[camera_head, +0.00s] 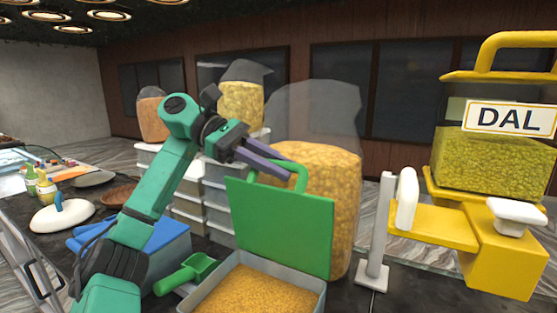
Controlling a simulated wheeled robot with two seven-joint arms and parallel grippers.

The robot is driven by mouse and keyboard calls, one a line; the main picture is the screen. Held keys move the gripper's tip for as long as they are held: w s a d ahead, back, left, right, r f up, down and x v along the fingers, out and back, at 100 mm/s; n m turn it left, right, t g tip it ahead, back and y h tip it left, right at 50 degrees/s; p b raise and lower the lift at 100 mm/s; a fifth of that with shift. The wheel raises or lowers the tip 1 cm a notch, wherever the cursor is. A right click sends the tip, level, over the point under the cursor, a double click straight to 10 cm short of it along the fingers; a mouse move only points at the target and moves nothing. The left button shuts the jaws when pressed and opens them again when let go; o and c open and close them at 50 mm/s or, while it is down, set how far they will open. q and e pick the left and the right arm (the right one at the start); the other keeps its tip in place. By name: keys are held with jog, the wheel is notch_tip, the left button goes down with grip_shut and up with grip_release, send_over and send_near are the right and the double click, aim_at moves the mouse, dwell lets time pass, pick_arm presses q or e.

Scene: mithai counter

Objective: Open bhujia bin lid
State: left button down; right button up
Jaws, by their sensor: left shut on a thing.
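The bhujia bin (316,293) is a grey open-topped box at the bottom centre, filled with orange-brown bhujia (252,292). Its green lid (280,228) stands raised, close to upright, at the back of the bin, so the contents show. A green loop handle (300,178) sits on the lid's top edge. My left gripper (280,167), with dark purple fingers, is shut on this handle from the upper left. The fingers partly cover the handle. My right gripper is not in view.
A green scoop (188,273) lies left of the bin, near a blue-lidded container (160,236). Large bags of snacks (325,185) stand behind the lid. A yellow DAL dispenser (495,165) and a grey post (380,230) stand at right.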

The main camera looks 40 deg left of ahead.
pick_arm(q)
jog(key=shift+f, duration=0.35)
jog(key=c, duration=0.8)
grip_release()
jog(key=shift+w, duration=0.25)
jog(key=shift+r, duration=0.1)
jog(key=shift+s+a+r, duration=0.1)
jog(key=shift+s+r, duration=0.05)
jog(key=shift+s+a+r, duration=0.15)
jog(key=shift+a+r, duration=0.05)
jog(key=shift+a, duration=0.1)
jog(key=v, duration=0.6)
jog(key=shift+a+p, duration=0.3)
jog(key=shift+p, duration=0.1)
